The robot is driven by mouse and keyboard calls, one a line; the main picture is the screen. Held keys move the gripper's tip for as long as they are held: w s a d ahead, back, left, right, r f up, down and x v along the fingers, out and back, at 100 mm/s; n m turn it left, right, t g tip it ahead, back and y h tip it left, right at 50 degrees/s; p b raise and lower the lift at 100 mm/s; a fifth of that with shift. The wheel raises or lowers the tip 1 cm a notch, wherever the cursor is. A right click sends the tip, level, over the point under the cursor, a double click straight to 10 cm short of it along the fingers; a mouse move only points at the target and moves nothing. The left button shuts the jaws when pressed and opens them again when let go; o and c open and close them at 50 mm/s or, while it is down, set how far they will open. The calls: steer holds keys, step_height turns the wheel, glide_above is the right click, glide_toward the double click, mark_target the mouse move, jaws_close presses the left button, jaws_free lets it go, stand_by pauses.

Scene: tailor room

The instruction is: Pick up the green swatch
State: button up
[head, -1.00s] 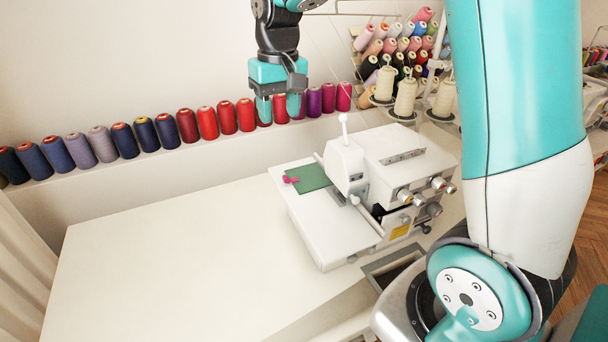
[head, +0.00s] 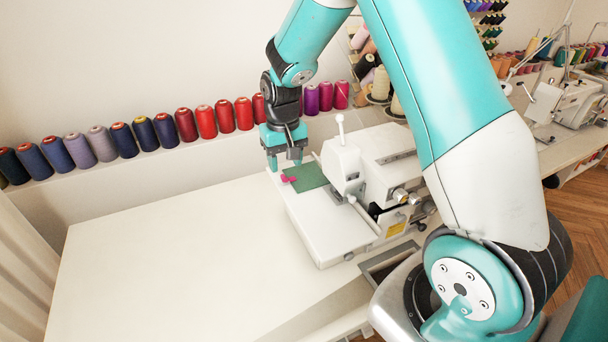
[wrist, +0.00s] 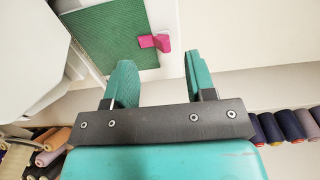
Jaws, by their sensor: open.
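The green swatch (head: 309,176) lies flat on the white bed of the sewing machine (head: 331,228), left of its head. A small pink clip (head: 288,179) sits on the swatch's left edge. In the wrist view the swatch (wrist: 105,38) fills the upper left, and the pink clip (wrist: 156,42) juts from its edge. My gripper (head: 285,163) is open and empty, with teal fingers pointing down, close behind the clip side of the swatch. In the wrist view the fingers (wrist: 160,78) are apart, with the clip beyond the gap between them. I cannot tell the exact height of the fingertips.
A row of thread spools (head: 165,131) stands on a ledge along the wall behind my gripper. The machine's head (head: 344,168) rises close to the right of the swatch. The white table (head: 180,260) is bare to the left.

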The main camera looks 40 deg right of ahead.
mark_target(285, 175)
steer(key=shift+a+f, duration=0.1)
steer(key=shift+f, duration=1.75)
jaws_close()
steer(key=shift+r, duration=0.15)
